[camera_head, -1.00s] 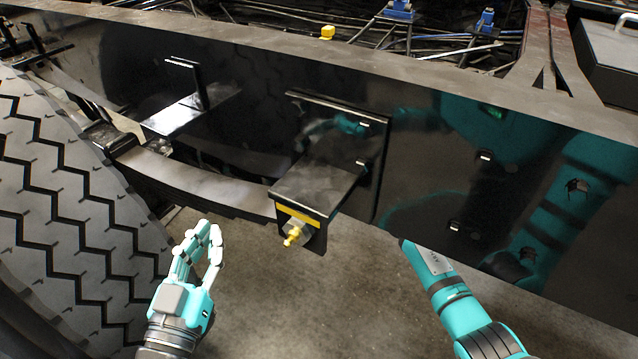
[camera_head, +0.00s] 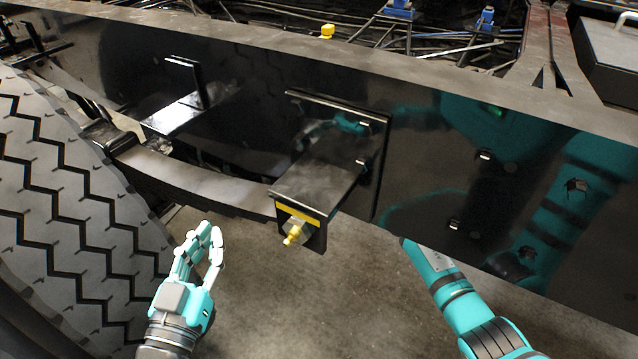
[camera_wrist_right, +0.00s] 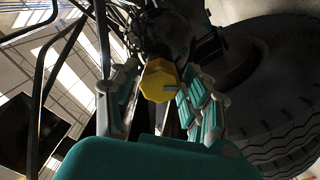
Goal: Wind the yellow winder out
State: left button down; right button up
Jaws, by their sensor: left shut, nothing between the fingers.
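A yellow hexagonal piece (camera_wrist_right: 160,80), which looks like the winder, shows in the right wrist view. My right gripper (camera_wrist_right: 157,92) has its fingers on both sides of it; I cannot tell whether they grip it. In the head view my right forearm reaches in beneath the black chassis rail, and its hand is hidden. A brass-yellow fitting (camera_head: 293,237) sticks out of a yellow-striped bracket on the rail; I cannot tell whether it belongs to the winder. My left gripper (camera_head: 211,240) is shut and empty, below and left of that bracket, near the tyre.
The long black rail (camera_head: 470,170) crosses the view. A big tyre (camera_head: 60,200) stands at the left, and a curved leaf spring (camera_head: 200,187) runs to the bracket. Bare concrete floor (camera_head: 330,300) lies between my arms. Rods and cables crowd the space behind the rail.

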jog(key=shift+o, duration=0.7)
jog(key=shift+s+d, duration=0.15)
jog(key=shift+d, duration=0.05)
jog(key=v, duration=1.1)
jog(key=shift+s+d, duration=0.15)
jog(key=shift+d, duration=0.05)
